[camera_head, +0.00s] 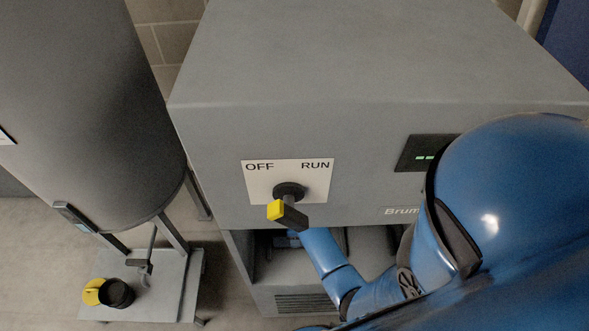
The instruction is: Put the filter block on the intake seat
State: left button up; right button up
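I cannot make out a filter block or an intake seat for certain. A grey machine cabinet (330,75) fills the middle, with an open dark recess (268,243) low in its front. My blue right arm comes in from the right and bends down in front of this recess. Its far link reaches the opening below the switch. My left gripper is not in view.
A black rotary switch with a yellow-tipped handle (275,209) sticks out from the OFF/RUN plate (262,182). A display (413,154) shows green lights. A grey tank (85,90) stands left. A black-and-yellow knob (117,293) sits above a low plate (165,300).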

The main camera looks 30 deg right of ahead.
jog(key=shift+w+d+f, duration=0.15)
jog(key=shift+w+f, duration=0.05)
jog(key=shift+f, duration=0.15)
jog(key=o, duration=1.1)
jog(key=shift+r+p, duration=0.35)
jog(key=shift+r, duration=3.6)
